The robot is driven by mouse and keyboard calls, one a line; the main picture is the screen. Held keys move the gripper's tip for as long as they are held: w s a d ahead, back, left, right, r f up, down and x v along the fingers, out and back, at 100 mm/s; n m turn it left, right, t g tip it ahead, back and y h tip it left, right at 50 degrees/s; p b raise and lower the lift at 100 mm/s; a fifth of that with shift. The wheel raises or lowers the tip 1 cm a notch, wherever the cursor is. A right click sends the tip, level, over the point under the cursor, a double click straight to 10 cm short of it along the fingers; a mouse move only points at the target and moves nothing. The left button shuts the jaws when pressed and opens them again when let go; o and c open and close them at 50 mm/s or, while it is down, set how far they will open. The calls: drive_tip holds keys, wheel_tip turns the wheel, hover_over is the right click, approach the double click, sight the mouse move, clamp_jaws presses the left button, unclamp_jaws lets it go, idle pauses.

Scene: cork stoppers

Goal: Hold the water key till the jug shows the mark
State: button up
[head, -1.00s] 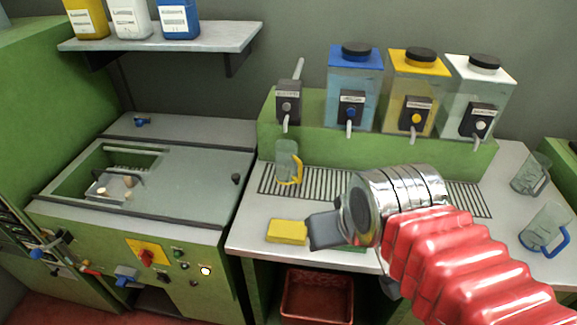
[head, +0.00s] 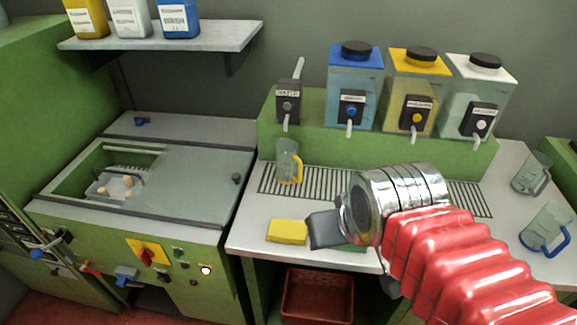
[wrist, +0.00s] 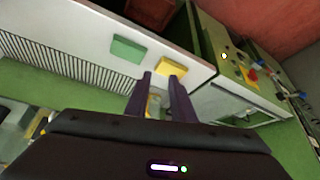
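The water key appears to be the grey tap (head: 288,106) at the left end of the dispenser row, with a raised lever and a spout pointing down. A clear jug (head: 287,152) with a yellow handle stands below it on the slotted drain. Its level and mark are too small to read. My gripper (wrist: 160,77) shows two dark fingers apart in the wrist view, with nothing clearly held. A bit of yellow and clear shape shows between them, which I cannot name surely. In the head view my gripper's dark body (head: 325,230) is in front of the drain, right of and nearer than the jug; its fingertips are hidden.
A yellow sponge (head: 287,231) lies near the counter's front edge, with a green block (wrist: 128,48) beside it. Blue, yellow and white-lidded tanks stand behind. Two empty jugs (head: 546,228) (head: 531,174) are at right. An open basin (head: 75,190) with pale stoppers is at left.

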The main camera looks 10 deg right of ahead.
clamp_jaws()
idle(1.4)
